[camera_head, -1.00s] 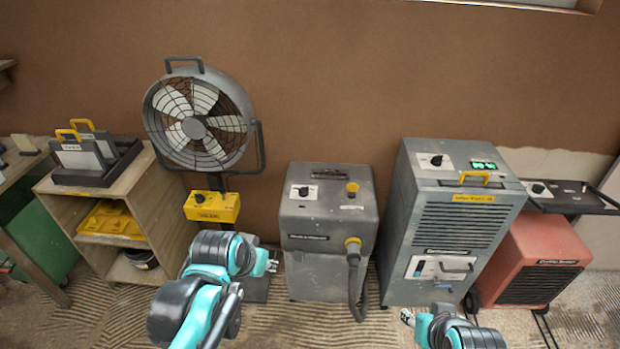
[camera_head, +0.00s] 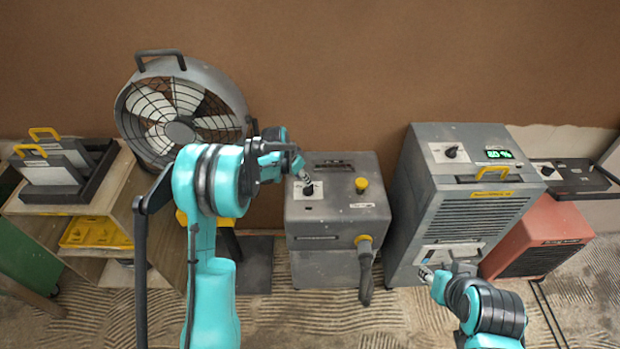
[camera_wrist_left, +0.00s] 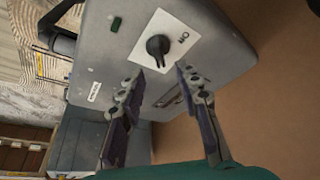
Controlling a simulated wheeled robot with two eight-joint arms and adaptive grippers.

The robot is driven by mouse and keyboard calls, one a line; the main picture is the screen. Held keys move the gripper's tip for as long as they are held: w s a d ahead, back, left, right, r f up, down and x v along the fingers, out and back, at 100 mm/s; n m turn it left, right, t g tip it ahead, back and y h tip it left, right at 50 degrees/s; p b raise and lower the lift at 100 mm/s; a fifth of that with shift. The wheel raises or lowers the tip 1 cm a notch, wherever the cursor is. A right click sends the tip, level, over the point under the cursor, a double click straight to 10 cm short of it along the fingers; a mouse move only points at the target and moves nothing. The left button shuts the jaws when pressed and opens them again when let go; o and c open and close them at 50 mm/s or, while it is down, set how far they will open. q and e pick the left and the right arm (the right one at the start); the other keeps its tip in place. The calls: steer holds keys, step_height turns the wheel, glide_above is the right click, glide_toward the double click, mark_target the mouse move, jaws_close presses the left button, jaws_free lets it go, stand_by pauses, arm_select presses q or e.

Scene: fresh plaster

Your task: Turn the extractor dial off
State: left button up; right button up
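The extractor (camera_head: 338,212) is the grey box with a hose in the middle of the head view. Its black dial (camera_head: 308,188) sits on a white plate on the top, at the left. In the left wrist view the dial (camera_wrist_left: 158,46) shows whole, its narrow end pointing down the picture towards my fingers. My left gripper (camera_head: 301,173) is at the dial's upper edge in the head view. In the wrist view its fingers (camera_wrist_left: 159,75) are apart with nothing between them, just short of the dial. My right gripper (camera_head: 426,274) is low before the grey dehumidifier; its fingers are too small to judge.
A yellow cap (camera_head: 361,184) and the hose (camera_head: 366,268) are at the extractor's right. The fan (camera_head: 180,110) stands left, behind my left arm. The dehumidifier (camera_head: 465,200), with its own dial (camera_head: 451,151), and a red heater (camera_head: 540,238) stand right.

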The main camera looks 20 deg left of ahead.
mark_target(308, 189)
arm_select(q)
steer(key=b+x, duration=0.2)
steer(key=x, duration=0.5)
steer(key=shift+d+f, duration=0.1)
steer(key=shift+f, duration=0.1)
jaws_close()
